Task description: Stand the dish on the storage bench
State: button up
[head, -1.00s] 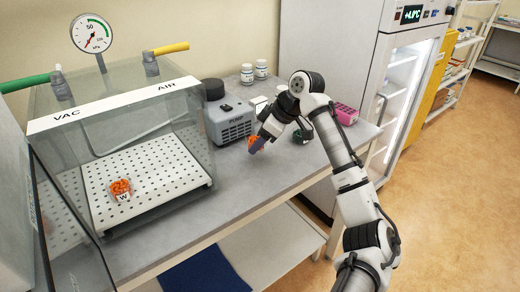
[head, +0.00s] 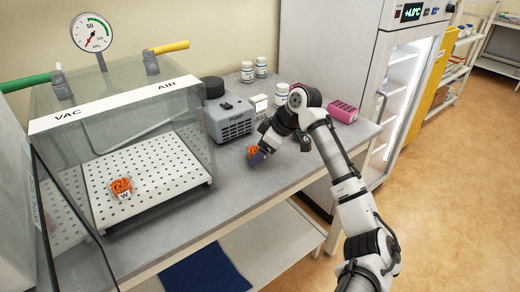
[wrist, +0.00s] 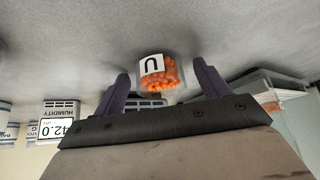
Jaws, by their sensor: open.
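A small clear dish of orange tablets, labelled with a letter that reads like U, shows in the wrist view (wrist: 160,74). In the head view its orange contents (head: 253,152) show beside my fingertips, over the grey bench top (head: 262,193) in front of the pump. My gripper (wrist: 164,86) is open, with one purple finger on each side of the dish and gaps between. In the head view my gripper (head: 257,158) points down and partly hides the dish. A second dish of orange tablets, labelled W (head: 122,188), stands in the clear chamber.
The clear chamber (head: 120,110) fills the bench's left part. The grey pump (head: 231,121), a small display (head: 259,104) and white bottles (head: 261,67) stand behind my gripper. A pink rack (head: 344,112) is at the right. The bench front is clear.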

jog(key=b+v, duration=0.2)
jog(key=v, duration=1)
jog(key=shift+r, duration=0.2)
